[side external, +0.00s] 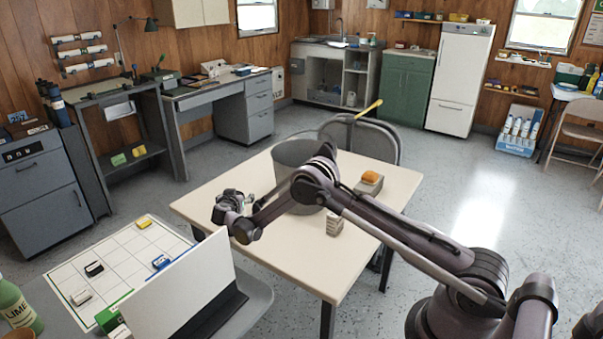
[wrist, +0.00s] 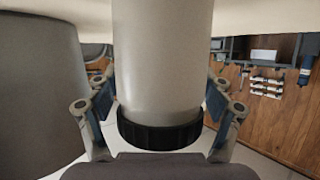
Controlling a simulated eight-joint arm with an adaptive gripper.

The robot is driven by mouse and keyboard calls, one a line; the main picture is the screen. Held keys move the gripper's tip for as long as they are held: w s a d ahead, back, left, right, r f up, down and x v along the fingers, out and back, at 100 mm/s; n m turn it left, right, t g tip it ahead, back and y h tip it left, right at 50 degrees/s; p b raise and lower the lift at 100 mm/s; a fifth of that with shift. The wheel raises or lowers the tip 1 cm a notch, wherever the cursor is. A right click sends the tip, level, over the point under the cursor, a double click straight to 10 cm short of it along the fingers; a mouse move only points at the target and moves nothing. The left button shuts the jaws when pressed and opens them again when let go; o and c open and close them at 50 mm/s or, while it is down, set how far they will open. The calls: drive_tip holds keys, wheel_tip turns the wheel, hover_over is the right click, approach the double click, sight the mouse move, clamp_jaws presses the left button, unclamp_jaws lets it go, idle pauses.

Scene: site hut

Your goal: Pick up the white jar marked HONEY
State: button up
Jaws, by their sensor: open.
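A white jar (wrist: 160,60) with a black ribbed lid (wrist: 160,136) fills the middle of the wrist view, where the scene appears upside down. No lettering shows on the side facing me, so I cannot read HONEY. My gripper (wrist: 159,100) is open, with one finger on each side of the jar near its lid end. I cannot tell whether either finger touches it. In the side external view my gripper (side external: 231,206) is low over the left part of the cream table (side external: 290,252). There I cannot make out the jar clearly.
A large grey bucket (side external: 287,158) stands close by on the table; it also fills the left of the wrist view (wrist: 40,95). A small pale box (side external: 334,224) and a grey block (side external: 369,188) with an orange item are farther right. The table's front is clear.

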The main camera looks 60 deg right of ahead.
drive_tip(key=c, duration=1.6)
drive_tip(key=shift+c, duration=0.3)
